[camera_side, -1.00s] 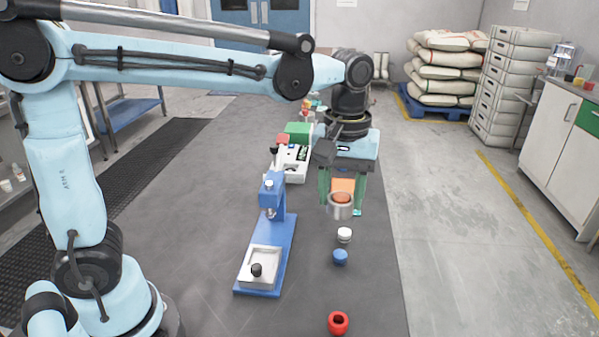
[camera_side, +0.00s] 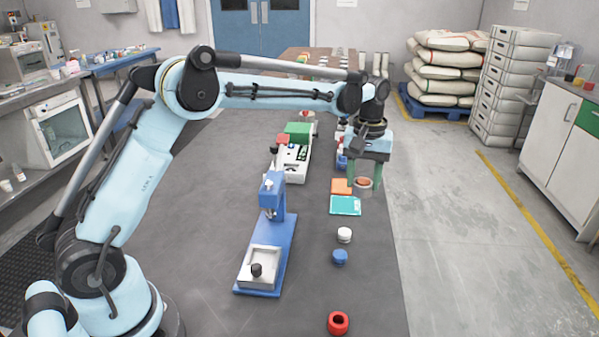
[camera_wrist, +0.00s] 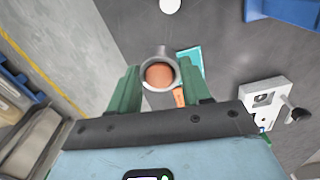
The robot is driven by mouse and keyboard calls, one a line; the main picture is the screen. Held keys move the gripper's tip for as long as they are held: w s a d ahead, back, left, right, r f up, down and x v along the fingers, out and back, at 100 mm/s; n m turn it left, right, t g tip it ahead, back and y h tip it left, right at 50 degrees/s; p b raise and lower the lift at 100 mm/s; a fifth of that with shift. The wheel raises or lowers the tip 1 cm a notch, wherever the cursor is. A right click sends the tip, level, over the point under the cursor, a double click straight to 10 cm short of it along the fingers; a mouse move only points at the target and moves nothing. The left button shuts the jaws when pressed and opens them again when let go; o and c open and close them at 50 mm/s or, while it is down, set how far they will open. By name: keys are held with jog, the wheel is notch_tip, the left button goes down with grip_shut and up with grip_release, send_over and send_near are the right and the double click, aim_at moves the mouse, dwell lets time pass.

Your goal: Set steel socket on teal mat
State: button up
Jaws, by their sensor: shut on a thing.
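The steel socket (camera_side: 364,189) is a short grey cylinder with a reddish-brown round fill showing in its mouth. My gripper (camera_side: 366,182) is shut on it between its green fingers. In the wrist view, the socket (camera_wrist: 157,52) is between the fingertips (camera_wrist: 160,80), its mouth facing the camera. The teal mat (camera_side: 345,206) is a flat square on the dark worktop, bare in the side view. The socket is behind and to the right of it, apart from it. The mat also shows in the wrist view (camera_wrist: 192,57), partly hidden by the gripper.
An orange mat (camera_side: 341,187) lies just behind the teal mat. A white cap (camera_side: 344,235), a blue cap (camera_side: 340,257) and a red ring (camera_side: 338,323) lie in front. A blue press (camera_side: 268,240) and a white device (camera_side: 291,162) stand to the left.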

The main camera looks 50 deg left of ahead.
jog(key=w+a+f, duration=0.1)
jog(key=a, duration=0.1)
jog(key=w+a+f, duration=0.1)
jog(key=a+f, duration=0.1)
jog(key=a, duration=0.1)
jog(key=w+a+f, duration=0.1)
jog(key=a+f, duration=0.1)
jog(key=shift+w+a, duration=0.1)
jog(key=shift+a, duration=0.1)
jog(key=shift+f, duration=1.95)
jog(key=shift+f, duration=0.15)
jog(key=o, duration=1.2)
